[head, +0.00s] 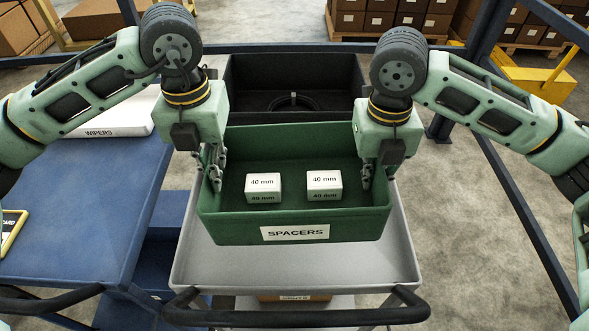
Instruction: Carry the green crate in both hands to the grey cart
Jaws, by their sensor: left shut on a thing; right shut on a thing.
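My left gripper (215,172) is shut on the crate's left side wall. My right gripper (367,177) is shut on its right side wall. The crate looks level and is over the grey cart (290,268), whose front tray shows below it. I cannot tell whether the crate touches the tray, as its underside is hidden.
A black bin (293,75) stands behind the green crate. A blue table (80,205) is at left, with a white WIPERS box (112,117) on it. The cart's dark handle (297,317) runs along the front. Blue frame posts stand at right.

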